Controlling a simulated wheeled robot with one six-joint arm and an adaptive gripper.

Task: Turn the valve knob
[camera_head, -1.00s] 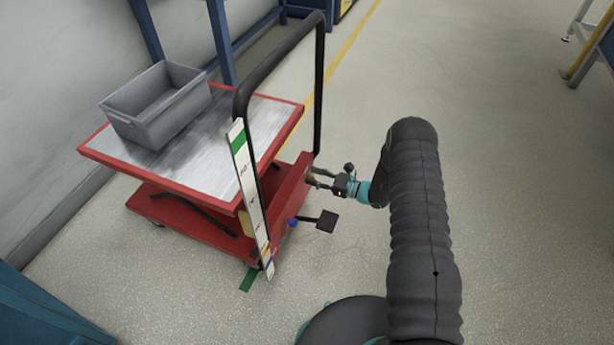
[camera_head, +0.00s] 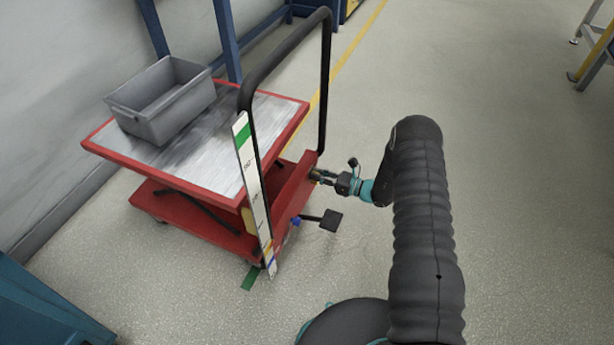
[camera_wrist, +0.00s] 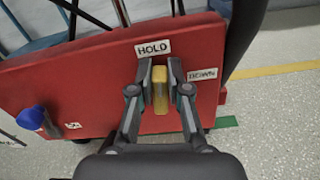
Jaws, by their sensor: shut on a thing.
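The valve knob (camera_wrist: 159,90) is a yellow upright bar on the red end panel (camera_wrist: 75,90) of a lift cart, below a "HOLD" label (camera_wrist: 153,47) and left of a "DOWN" label (camera_wrist: 202,75). My gripper (camera_wrist: 160,78) is shut on the knob, with one finger on each side of it in the wrist view. In the head view my gripper (camera_head: 322,176) meets the cart's end panel at its right part. The knob itself is too small to make out there.
The red cart (camera_head: 195,175) carries a grey bin (camera_head: 163,103). Its black push handle (camera_head: 325,80) rises close to my gripper. A foot pedal (camera_head: 331,219) and a striped height scale (camera_head: 252,190) are nearby.

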